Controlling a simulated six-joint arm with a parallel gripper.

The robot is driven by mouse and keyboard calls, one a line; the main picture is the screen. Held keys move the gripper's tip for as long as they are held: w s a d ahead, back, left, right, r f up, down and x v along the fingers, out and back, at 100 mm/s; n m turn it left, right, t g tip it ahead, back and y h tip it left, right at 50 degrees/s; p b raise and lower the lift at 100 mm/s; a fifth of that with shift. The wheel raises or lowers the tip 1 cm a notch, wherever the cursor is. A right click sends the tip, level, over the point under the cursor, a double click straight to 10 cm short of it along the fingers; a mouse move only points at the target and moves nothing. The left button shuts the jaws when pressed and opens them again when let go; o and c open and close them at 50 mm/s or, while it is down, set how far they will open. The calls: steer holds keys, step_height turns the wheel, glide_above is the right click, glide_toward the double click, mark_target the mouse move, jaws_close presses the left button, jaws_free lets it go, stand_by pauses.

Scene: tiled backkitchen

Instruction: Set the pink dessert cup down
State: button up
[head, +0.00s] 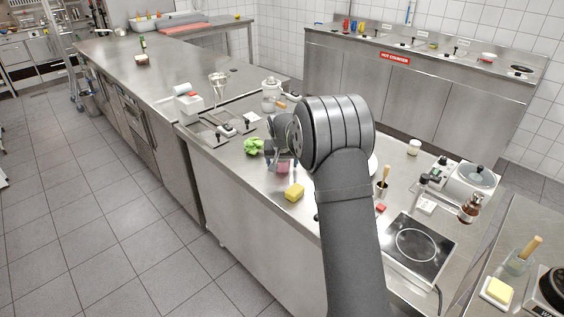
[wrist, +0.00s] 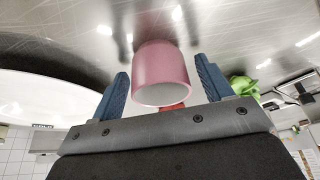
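The pink dessert cup (head: 283,168) is low at the counter surface under my gripper (head: 281,152) in the head view, partly hidden by it. In the wrist view the cup (wrist: 162,72) is between the two blue fingers of my gripper (wrist: 164,82), its open rim facing the camera. A narrow gap shows between each finger and the cup wall, so the fingers look open around it. The cup appears to stand on the steel counter (head: 230,160); its exact contact is hard to see.
A large white rounded thing (wrist: 45,95) is close on the left in the wrist view. The induction hob (head: 416,246) is to the right. My arm hides part of the counter.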

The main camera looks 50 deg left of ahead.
steer(key=v, duration=1.2)
steer(key=shift+r, duration=0.15)
steer(key=x, duration=1.2)
steer(key=shift+f, duration=0.25)
step_height(320, 180, up, 3)
steer(key=shift+f, duration=0.1)
steer(key=shift+r, duration=0.55)
steer(key=shift+f, duration=0.1)
